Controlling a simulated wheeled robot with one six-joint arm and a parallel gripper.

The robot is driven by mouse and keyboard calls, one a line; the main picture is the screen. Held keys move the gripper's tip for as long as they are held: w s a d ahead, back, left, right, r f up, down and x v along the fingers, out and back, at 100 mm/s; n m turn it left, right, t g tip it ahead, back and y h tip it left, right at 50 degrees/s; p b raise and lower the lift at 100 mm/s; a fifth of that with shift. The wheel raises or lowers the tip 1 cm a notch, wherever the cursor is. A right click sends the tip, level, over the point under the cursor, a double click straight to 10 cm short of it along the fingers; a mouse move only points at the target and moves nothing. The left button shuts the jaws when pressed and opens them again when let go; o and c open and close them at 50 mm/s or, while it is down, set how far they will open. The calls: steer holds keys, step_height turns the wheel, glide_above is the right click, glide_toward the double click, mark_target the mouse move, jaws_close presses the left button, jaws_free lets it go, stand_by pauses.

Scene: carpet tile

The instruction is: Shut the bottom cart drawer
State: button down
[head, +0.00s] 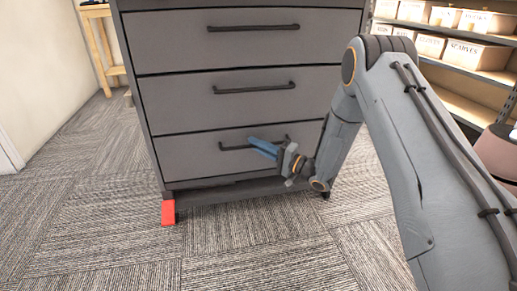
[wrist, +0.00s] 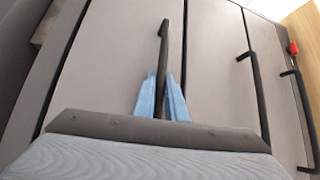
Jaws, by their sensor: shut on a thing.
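The grey cart (head: 150,100) stands ahead with its drawer fronts facing me. The bottom drawer (head: 190,158) is the lowest of those in the head view and has a dark bar handle (head: 232,148). Its front looks flush or nearly flush with the drawers above; a small gap cannot be ruled out. My gripper (head: 262,147) is at this handle, its blue fingers closed on the bar. In the wrist view the handle (wrist: 163,45) runs between the two fingertips (wrist: 162,92). The fingers hide part of the handle in the head view.
A red block (head: 168,212) is at the cart's lower left corner on the carpet. A shelf with labelled boxes (head: 475,53) stands at the right, and a wooden stool (head: 100,40) at the back left. The carpet in front of the cart is clear.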

steer(key=shift+w, duration=0.25)
steer(key=c, duration=2.1)
jaws_free()
steer(key=p+v, duration=0.3)
steer(key=v, duration=0.5)
steer(key=shift+s+a, duration=0.1)
steer(key=shift+a, duration=0.05)
